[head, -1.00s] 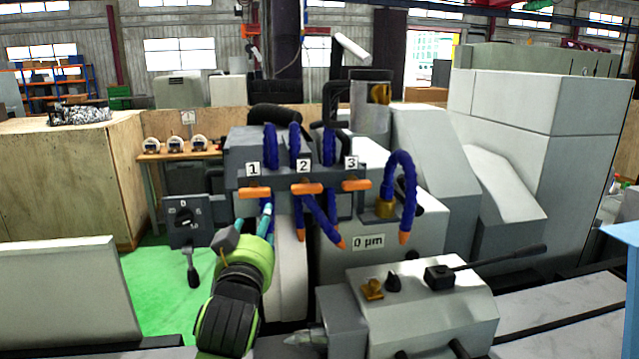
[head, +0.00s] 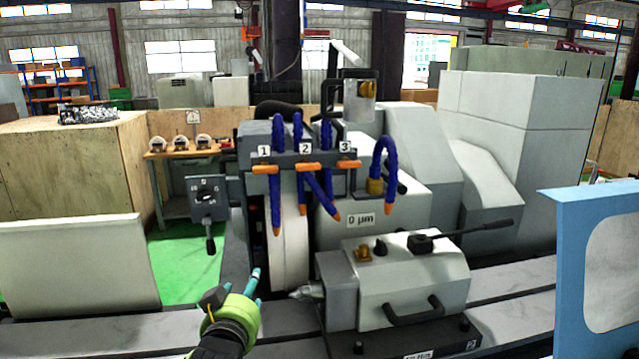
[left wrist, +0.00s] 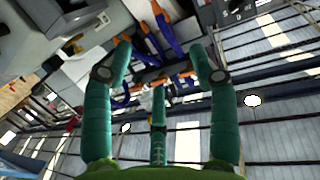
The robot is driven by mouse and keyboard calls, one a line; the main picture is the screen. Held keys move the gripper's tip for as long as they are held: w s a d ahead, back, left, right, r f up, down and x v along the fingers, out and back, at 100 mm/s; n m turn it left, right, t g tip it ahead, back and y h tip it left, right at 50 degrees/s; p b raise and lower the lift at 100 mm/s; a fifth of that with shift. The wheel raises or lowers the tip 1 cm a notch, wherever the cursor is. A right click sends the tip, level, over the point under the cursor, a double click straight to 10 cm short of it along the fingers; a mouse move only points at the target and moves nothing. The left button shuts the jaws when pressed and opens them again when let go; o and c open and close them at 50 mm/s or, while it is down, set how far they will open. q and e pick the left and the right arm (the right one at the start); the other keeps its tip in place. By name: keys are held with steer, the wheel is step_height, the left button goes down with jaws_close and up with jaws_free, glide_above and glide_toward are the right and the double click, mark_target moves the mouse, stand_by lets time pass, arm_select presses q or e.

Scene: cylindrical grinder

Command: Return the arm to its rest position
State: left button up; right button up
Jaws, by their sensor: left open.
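My left gripper (head: 236,287) is low in the head view, in front of the grinding wheel (head: 291,245) and left of the grey tailstock block (head: 412,280). Its teal fingers point up and are clear of the machine. In the left wrist view the gripper (left wrist: 165,62) shows its fingers spread apart with nothing between them. Blue coolant hoses with orange tips (left wrist: 165,25) show beyond the fingers there. The orange valve handles numbered 1 (head: 265,170), 2 (head: 307,167) and 3 (head: 348,165) all lie sideways. My right gripper is in neither view.
A control box with a dial (head: 206,196) and lever stands left of the wheel. A long lever (head: 470,230) sticks out from the tailstock. A blue-framed panel (head: 567,280) stands at the right. Green floor (head: 185,265) shows at the left.

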arm_select(q)
steer(key=s+a+f+g, duration=0.1)
steer(key=s+f+g, duration=0.1)
steer(key=s+f, duration=0.35)
steer(key=s+a+f+g, duration=0.2)
steer(key=s+f, duration=0.1)
steer(key=f, duration=0.6)
steer(key=s+a+f+m+g, duration=0.1)
steer(key=s+f+g, duration=0.45)
steer(key=s, duration=0.75)
steer(key=s+a+f+m+g, duration=0.1)
steer(key=s+a+f+g, duration=0.15)
steer(key=s+f, duration=0.75)
steer(key=s+f+g+b, duration=0.1)
steer(key=s+f+b, duration=0.2)
steer(key=f, duration=1.1)
steer(key=s+f+g+b, duration=0.15)
steer(key=f+b, duration=0.25)
steer(key=f, duration=1.1)
steer(key=s+a+f+b, duration=0.2)
steer(key=s+f+b, duration=0.2)
steer(key=s+f, duration=1.1)
steer(key=shift+s+f, duration=0.25)
steer(key=shift+f, duration=0.7)
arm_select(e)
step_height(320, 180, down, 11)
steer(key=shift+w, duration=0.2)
